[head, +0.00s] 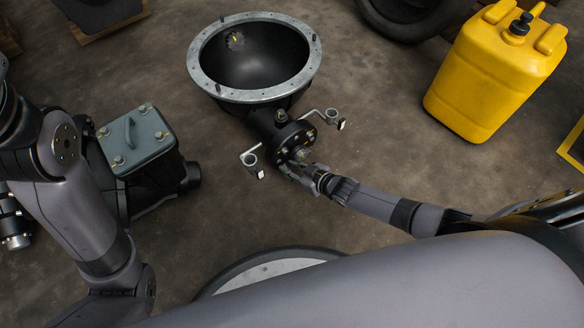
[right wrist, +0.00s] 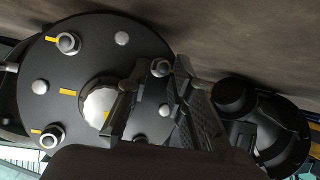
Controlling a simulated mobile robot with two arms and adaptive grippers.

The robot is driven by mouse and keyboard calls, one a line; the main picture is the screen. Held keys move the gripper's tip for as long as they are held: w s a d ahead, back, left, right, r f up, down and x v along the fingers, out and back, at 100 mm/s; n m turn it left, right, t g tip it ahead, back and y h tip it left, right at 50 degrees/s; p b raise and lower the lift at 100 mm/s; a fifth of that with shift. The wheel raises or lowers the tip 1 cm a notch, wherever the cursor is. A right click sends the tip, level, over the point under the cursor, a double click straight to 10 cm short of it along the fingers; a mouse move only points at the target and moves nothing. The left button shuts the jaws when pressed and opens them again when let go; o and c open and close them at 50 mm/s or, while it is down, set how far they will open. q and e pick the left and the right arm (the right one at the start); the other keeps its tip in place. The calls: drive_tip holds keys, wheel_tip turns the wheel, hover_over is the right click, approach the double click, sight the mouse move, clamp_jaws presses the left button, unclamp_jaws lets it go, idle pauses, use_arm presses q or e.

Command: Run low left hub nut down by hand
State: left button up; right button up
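The hub (head: 291,136) is a black round flange at the near end of a dark bowl-flanged housing. In the right wrist view its face (right wrist: 62,112) shows a silver centre, several studs and yellow marks. Nuts with washers sit at the upper left (right wrist: 68,43) and lower left (right wrist: 51,138) of that face. Another nut (right wrist: 160,68) shows between the fingertips of my right gripper (right wrist: 158,72). The fingers are apart, with a small gap visible beside this nut. In the head view my right gripper (head: 295,170) is at the hub's near lower edge.
Bent metal brackets with rings stick out left (head: 249,160) and right (head: 332,116) of the hub. The silver-rimmed bowl (head: 203,77) opens behind it. A grey-topped box (head: 135,140) stands left and a yellow jerrycan (head: 490,75) at right. Floor between hub and jerrycan is clear.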

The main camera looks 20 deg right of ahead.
clamp_jaws()
drive_tip(key=shift+d+f+b, duration=0.1)
drive_tip(key=shift+f+b, duration=0.1)
drive_tip(key=shift+b, duration=0.35)
drive_tip(key=shift+m+y, duration=0.3)
drive_tip(key=shift+r, duration=0.15)
drive_tip(key=shift+o, duration=1.5)
unclamp_jaws()
drive_tip(key=shift+s, duration=0.1)
